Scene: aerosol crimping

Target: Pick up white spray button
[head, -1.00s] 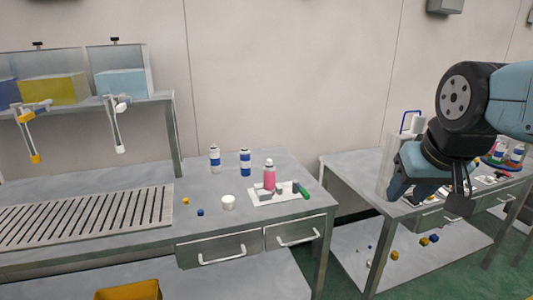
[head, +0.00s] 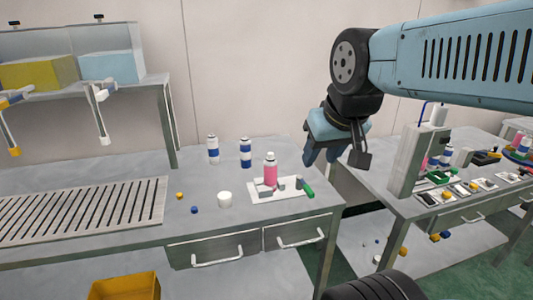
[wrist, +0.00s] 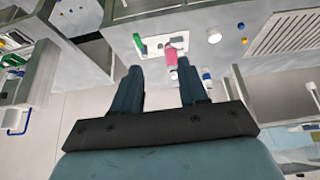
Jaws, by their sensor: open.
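I cannot pick out a separate white spray button for certain. A pink can (head: 270,177) with a white top (head: 270,157) stands upright on a white tray (head: 288,193) on the left table. Small grey pieces and a green item (head: 308,191) lie beside it. A white round pot (head: 225,199) stands left of the tray. My gripper (head: 322,160) is open and empty, above and right of the tray. In the wrist view my gripper (wrist: 159,67) has its fingers apart, and the pink can (wrist: 170,57) shows beyond them, also the white pot (wrist: 214,35).
Two white-and-blue cans (head: 213,149) (head: 245,153) stand behind the tray. A small yellow piece (head: 180,195) and a blue piece (head: 194,210) lie left of the pot. A slotted grate (head: 80,208) covers the table's left. A second table (head: 440,207) with a press stands right.

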